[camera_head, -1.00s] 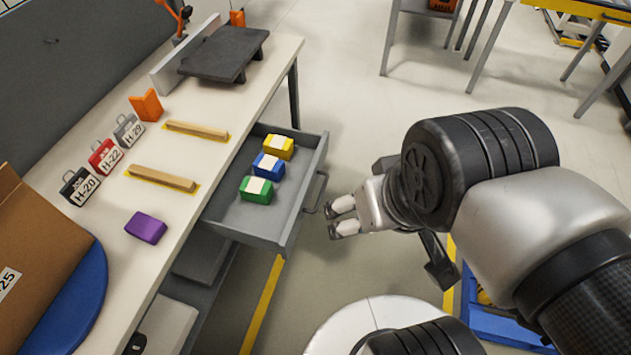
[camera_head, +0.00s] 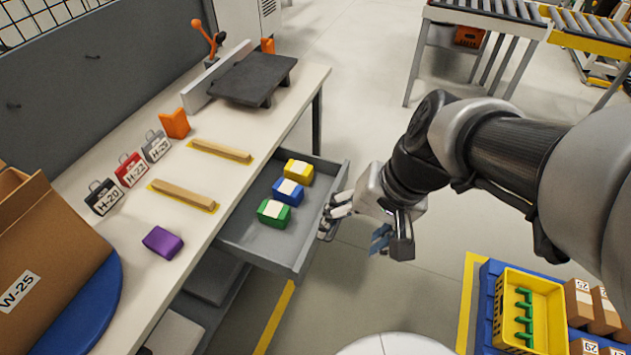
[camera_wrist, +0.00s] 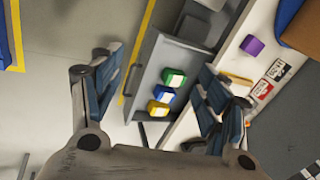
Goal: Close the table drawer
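The grey table drawer (camera_head: 287,243) stands pulled out from under the workbench. It holds a yellow box (camera_head: 298,171), a blue box (camera_head: 288,191) and a green box (camera_head: 273,213). My gripper (camera_head: 335,214) is at the drawer's front, by the handle side, and partly hides the handle. In the wrist view its two fingers are spread wide with nothing between them in hold. The drawer (camera_wrist: 150,52) and its handle (camera_wrist: 131,79) show between the fingers. I cannot tell if a finger touches the drawer front.
The workbench top (camera_head: 215,180) carries wooden strips, a purple block (camera_head: 162,242), labelled tags and a dark plate (camera_head: 253,80). A cardboard box (camera_head: 45,260) stands at left. A yellow crate (camera_head: 515,310) and small boxes lie at lower right.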

